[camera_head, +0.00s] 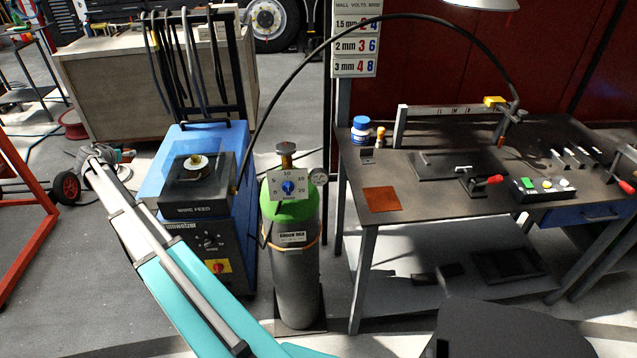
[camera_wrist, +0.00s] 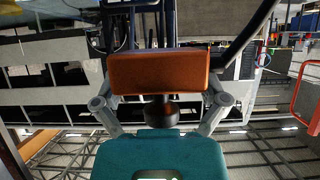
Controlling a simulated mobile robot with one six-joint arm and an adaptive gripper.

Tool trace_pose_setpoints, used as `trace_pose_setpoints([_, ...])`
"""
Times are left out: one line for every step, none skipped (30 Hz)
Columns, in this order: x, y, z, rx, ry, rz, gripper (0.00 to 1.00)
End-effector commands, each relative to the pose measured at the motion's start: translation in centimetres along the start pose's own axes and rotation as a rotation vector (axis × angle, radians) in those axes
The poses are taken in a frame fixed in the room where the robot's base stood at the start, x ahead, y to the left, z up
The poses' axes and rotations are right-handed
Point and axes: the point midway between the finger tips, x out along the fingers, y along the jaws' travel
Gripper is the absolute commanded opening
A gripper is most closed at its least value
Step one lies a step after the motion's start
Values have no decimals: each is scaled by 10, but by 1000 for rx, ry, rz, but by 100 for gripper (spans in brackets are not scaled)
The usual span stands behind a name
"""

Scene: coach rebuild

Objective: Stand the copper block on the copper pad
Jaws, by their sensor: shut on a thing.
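The copper pad (camera_head: 381,199) is a flat reddish-brown square lying at the near left corner of the workbench in the head view. In the wrist view the copper block (camera_wrist: 158,72) is an orange-brown bar, held crosswise in my gripper (camera_wrist: 160,92). The gripper fingers are at its two ends, and the jaws are shut on it. The block and my gripper cannot be clearly made out in the head view, where my teal arm reaches up to the left, away from the pad. The pad is bare.
A green-topped gas cylinder (camera_head: 296,255) and the blue welder (camera_head: 208,235) stand between my arm and the workbench (camera_head: 425,208). A blue-capped jar (camera_head: 361,130) and a small dark block (camera_head: 367,156) are behind the pad. A red-handled clamp (camera_head: 484,184) is to its right. A black cable arches overhead.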

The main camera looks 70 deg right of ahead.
Motion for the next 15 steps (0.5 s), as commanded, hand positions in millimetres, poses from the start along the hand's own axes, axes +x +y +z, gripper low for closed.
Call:
trace_pose_setpoints([-8,0,-15,-1,1,0,32])
trace_pose_setpoints([-10,0,-19,-1,1,0,32])
trace_pose_setpoints([-13,0,-24,-1,1,0,32])
trace_pose_setpoints([-15,0,-27,-1,1,0,32])
trace_pose_setpoints([-17,0,-31,-1,1,0,32])
trace_pose_setpoints([-19,0,-35,-1,1,0,32])
trace_pose_setpoints([-20,0,-38,-1,1,0,32])
trace_pose_setpoints([-22,0,-40,-1,1,0,32])
trace_pose_setpoints([-23,0,-43,-1,1,0,32])
trace_pose_setpoints([-24,0,-45,-1,1,0,32])
trace_pose_setpoints([-25,0,-47,-1,1,0,32])
trace_pose_setpoints([-26,0,-48,-1,1,0,32])
trace_pose_setpoints([-27,0,-50,-1,1,0,32])
trace_pose_setpoints([-27,0,-50,-1,1,0,32])
trace_pose_setpoints([-28,0,-51,-1,1,0,32])
